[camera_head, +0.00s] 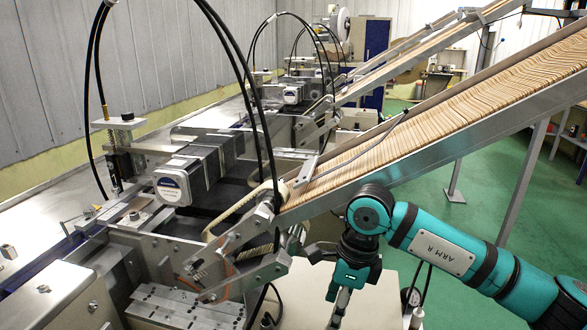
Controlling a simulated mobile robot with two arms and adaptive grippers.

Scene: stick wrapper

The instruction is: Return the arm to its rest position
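My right arm, marked "ARM R", comes in from the lower right, teal and black. Its wrist bends down in front of the chute's lower end. My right gripper (340,305) points down below the teal wrist part, beside the stick feeder and over a pale cabinet surface. Its fingers are small and dark against the machine, so I cannot tell whether they are open or shut. I make out no stick in them. My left arm and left gripper are out of this view.
A sloping metal chute (457,131) full of wooden sticks runs down to the wrapping machine (200,170) close behind my wrist. Black cables (262,120) arch above the machine. A second machine and chute (420,50) stand behind. Green floor (475,215) is clear beyond my forearm.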

